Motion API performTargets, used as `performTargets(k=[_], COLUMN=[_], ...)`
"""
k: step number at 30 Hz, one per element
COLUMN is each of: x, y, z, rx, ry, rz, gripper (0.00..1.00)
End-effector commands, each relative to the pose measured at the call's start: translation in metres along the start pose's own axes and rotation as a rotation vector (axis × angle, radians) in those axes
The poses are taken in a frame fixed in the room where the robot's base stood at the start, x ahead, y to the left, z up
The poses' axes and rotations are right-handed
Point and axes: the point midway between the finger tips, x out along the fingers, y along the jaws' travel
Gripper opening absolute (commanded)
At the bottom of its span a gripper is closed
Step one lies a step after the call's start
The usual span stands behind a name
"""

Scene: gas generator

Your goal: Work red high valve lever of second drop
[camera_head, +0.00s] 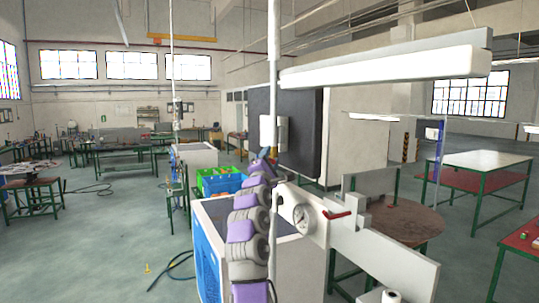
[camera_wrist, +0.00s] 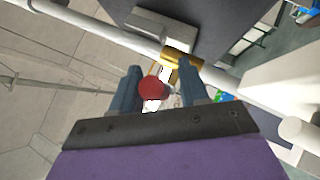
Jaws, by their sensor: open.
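In the wrist view my gripper (camera_wrist: 161,72) is open, its two dark blue-grey fingers apart. A red rounded part (camera_wrist: 152,88), which looks like the end of the valve lever, shows between the fingers; I cannot tell whether it touches either one. A brass valve body (camera_wrist: 180,57) sits just beyond the fingertips on a white pipe (camera_wrist: 110,34). In the head view my purple and grey arm reaches up beside the white vertical drop pipe (camera_head: 274,60); the high valve is not clear there. Another red lever (camera_head: 337,214) sits lower, beside a round gauge (camera_head: 303,219).
A grey box (camera_head: 275,133) is fixed to the drop pipe above my arm. A white cabinet (camera_head: 210,250) stands below, with green and blue crates (camera_head: 219,180) behind. A round brown table (camera_head: 400,222) is at right.

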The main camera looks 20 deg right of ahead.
Motion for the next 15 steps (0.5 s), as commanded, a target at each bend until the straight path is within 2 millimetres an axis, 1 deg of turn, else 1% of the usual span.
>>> performTargets(k=[3, 12, 15], x=[0.004, 0.0048, 0.0047], y=[0.0, -0.0003, -0.0003], z=[-0.0004, -0.0009, -0.0009], rx=[-0.002, -0.001, -0.001], ry=[0.002, 0.002, 0.002], rz=[-0.002, -0.001, -0.001], gripper=[0.44, 0.44, 0.36])
